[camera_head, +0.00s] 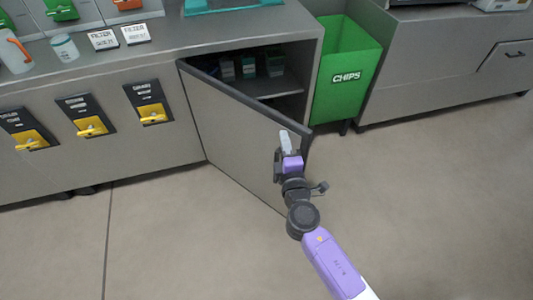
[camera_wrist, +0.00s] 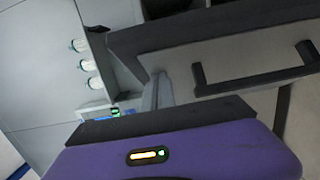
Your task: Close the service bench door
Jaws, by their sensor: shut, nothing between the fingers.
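The service bench door (camera_head: 235,125) is a grey panel with a dark rim. It stands open, swung out from the bench front, with its hinge side at the left. My gripper (camera_head: 286,140) is shut and empty near the door's free edge, in front of its outer face. In the wrist view, the fingers (camera_wrist: 160,92) lie close to the door's dark rim (camera_wrist: 200,32). A black bar handle (camera_wrist: 250,80) shows on the door panel to their right. I cannot tell whether the fingers touch the door. My wrist hides part of the free edge in the head view.
The open cupboard (camera_head: 290,82) holds several small boxes on a shelf. A green CHIPS bin (camera_head: 345,75) stands right of the bench. The floor (camera_head: 430,190) at right is clear.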

